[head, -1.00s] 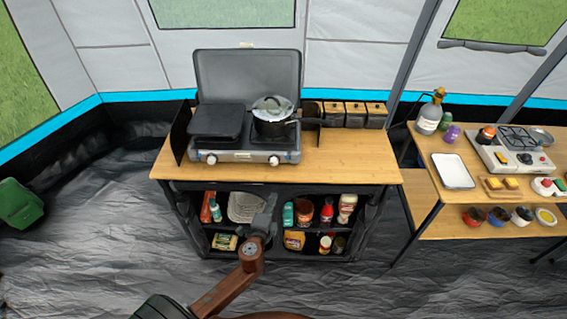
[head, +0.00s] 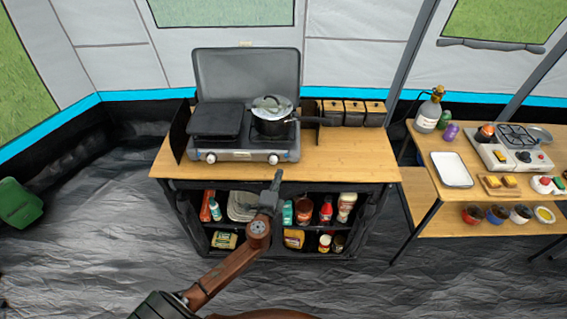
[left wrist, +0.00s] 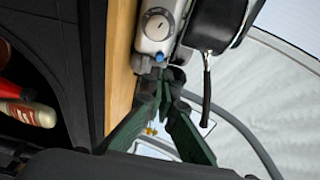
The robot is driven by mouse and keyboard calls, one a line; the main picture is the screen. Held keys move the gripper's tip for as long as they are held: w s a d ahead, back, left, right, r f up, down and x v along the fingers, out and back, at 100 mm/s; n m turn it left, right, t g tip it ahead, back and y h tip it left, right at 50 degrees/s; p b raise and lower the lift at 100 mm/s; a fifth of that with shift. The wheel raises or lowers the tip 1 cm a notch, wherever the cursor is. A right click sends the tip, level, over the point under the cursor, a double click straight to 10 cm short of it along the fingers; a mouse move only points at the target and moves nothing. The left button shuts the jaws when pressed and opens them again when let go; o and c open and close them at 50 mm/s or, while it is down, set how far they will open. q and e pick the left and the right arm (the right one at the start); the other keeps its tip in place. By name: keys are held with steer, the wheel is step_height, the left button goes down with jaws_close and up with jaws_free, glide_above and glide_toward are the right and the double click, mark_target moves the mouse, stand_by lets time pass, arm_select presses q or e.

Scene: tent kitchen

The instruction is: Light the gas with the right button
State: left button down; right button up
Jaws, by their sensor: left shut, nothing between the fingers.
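A grey two-burner gas stove (head: 240,154) with its lid up stands on the wooden counter. Its right knob (head: 273,159) is on the front panel. In the left wrist view a round white knob (left wrist: 157,24) shows on that panel, with a small blue button (left wrist: 159,57) beside it. My left gripper (head: 277,176) is shut and empty, in front of the counter edge just below the right knob. In the left wrist view the fingertips (left wrist: 165,75) are close to the blue button; I cannot tell whether they touch it. My right gripper is out of view.
A lidded pot (head: 271,117) sits on the right burner and a black griddle (head: 215,121) on the left one. The counter's front edge (head: 340,178) and shelves of jars lie below. A second table (head: 425,145) stands at the right.

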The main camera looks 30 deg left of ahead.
mark_target(285, 157)
arm_select(q)
steer(key=x, duration=0.6)
steer(key=shift+w+a, duration=0.25)
steer(key=shift+w, duration=0.4)
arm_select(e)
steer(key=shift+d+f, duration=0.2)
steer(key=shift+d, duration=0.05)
arm_select(q)
steer(key=shift+w, duration=0.1)
